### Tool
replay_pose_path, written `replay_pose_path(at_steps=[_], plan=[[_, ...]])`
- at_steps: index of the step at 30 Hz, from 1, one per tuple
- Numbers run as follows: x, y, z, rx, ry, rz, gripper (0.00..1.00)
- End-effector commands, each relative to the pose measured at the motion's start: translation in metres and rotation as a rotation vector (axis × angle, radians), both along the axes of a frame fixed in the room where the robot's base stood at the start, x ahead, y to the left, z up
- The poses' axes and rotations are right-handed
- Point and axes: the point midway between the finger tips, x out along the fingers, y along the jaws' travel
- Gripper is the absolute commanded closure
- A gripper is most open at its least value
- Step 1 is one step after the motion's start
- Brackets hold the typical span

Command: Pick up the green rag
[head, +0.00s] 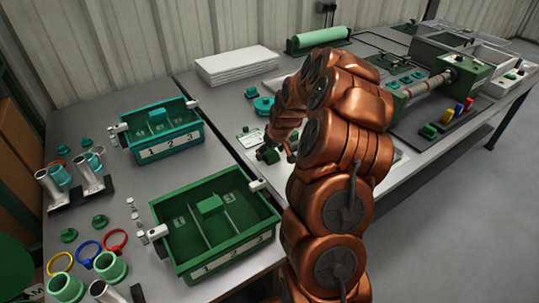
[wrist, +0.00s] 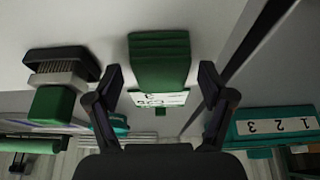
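A folded green stack that looks like the green rag (wrist: 158,50) shows in the upper middle of the wrist view, with several layers at its end. My gripper (wrist: 160,68) is open, with one finger on each side of it and a visible gap to each finger. A white printed card (wrist: 160,98) shows just below the rag in that view. In the head view a small dark green piece (head: 268,155), likely the rag, is at the end of my arm by my gripper (head: 279,152). My arm hides part of the table there.
In the wrist view a dark brush (wrist: 60,68) with a green block lies left of my gripper. In the head view a teal tray (head: 165,152) and a green tray (head: 190,262) stand left. White sheets (head: 236,68) and a green roll (head: 318,38) lie behind.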

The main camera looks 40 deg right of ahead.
Motion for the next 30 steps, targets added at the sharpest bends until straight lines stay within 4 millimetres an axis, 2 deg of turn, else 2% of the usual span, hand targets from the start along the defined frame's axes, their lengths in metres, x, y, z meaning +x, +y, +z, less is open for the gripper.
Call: replay_pose_path(at_steps=[2,14,23,26,30], plan=[[0.0,0.0,0.0,0.0,0.0,0.0,0.31],[0.0,0.0,0.0,0.0,0.001,0.0,0.73],[0.0,0.0,0.003,0.0,0.0,0.0,0.74],[0.0,0.0,0.012,0.0,0.0,0.0,0.74],[0.001,-0.001,0.037,-0.003,-0.006,0.0,0.74]])
